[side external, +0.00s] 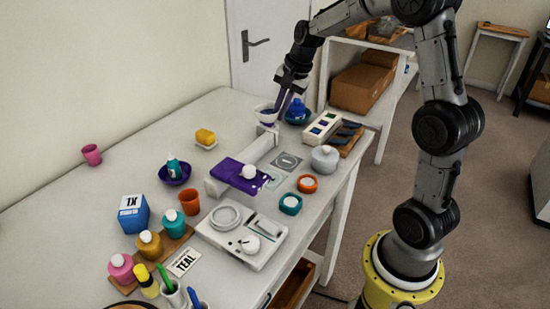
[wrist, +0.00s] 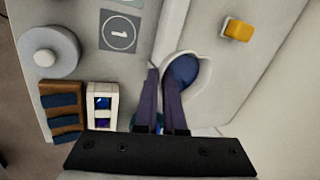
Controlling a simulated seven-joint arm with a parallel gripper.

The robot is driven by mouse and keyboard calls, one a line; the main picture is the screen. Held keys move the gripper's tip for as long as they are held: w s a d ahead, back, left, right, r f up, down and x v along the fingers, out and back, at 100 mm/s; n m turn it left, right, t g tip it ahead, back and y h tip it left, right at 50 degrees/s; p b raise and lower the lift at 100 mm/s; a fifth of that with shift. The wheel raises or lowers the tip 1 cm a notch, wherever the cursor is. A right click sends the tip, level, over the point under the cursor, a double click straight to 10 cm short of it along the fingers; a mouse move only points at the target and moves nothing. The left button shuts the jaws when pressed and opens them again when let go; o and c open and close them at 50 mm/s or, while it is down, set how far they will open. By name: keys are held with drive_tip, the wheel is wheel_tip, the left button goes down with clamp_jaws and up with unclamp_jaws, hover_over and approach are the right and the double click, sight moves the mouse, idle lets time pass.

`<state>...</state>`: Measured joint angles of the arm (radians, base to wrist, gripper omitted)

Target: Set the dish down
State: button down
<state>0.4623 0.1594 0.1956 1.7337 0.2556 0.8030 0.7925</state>
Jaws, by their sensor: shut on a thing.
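A white dish (side external: 262,113) with dark blue inside is at the far end of the table. My gripper (side external: 277,107) is shut on its near-right rim and points down. In the wrist view, my gripper (wrist: 164,75) has its two dark fingers close together at the rim of the dish (wrist: 203,83), and the blue inside shows beside them. I cannot tell whether the underside of the dish touches anything. A grey square marked 1 (wrist: 120,32) lies flat and bare on the table; it also shows in the side view (side external: 287,161).
A dark blue bowl (side external: 298,117) with a blue bottle stands just right of the dish. A white rack (side external: 322,127), a grey lidded pot (side external: 325,158) and a purple cloth (side external: 239,174) are nearby. A yellow sponge (side external: 205,136) lies left. Bare table lies beyond the sponge.

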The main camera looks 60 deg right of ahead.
drive_tip(key=s+a+n, duration=0.1)
drive_tip(key=s+a, duration=0.3)
drive_tip(key=s, duration=0.3)
drive_tip(key=s+a+r, duration=0.1)
drive_tip(key=s+a, duration=0.2)
drive_tip(key=s, duration=0.4)
drive_tip(key=s+a+n, duration=0.1)
drive_tip(key=s+a, duration=0.3)
drive_tip(key=s, duration=0.3)
drive_tip(key=shift+t+y, duration=0.3)
drive_tip(key=shift+t, duration=0.1)
drive_tip(key=w+d+f, duration=0.1)
drive_tip(key=w+f, duration=0.1)
drive_tip(key=w, duration=0.2)
drive_tip(key=w+d+f, duration=0.1)
drive_tip(key=w+f, duration=0.2)
drive_tip(key=w, duration=0.1)
drive_tip(key=w+d+f, duration=0.1)
drive_tip(key=w+f, duration=0.1)
drive_tip(key=w, duration=0.2)
drive_tip(key=shift+f, duration=0.35)
drive_tip(key=shift+w+d+f, duration=0.1)
drive_tip(key=shift+w+f, duration=0.15)
drive_tip(key=shift+f, duration=0.05)
drive_tip(key=shift+w+f, duration=0.2)
drive_tip(key=shift+f, duration=1.5)
drive_tip(key=shift+f, duration=0.15)
drive_tip(key=c, duration=1)
unclamp_jaws()
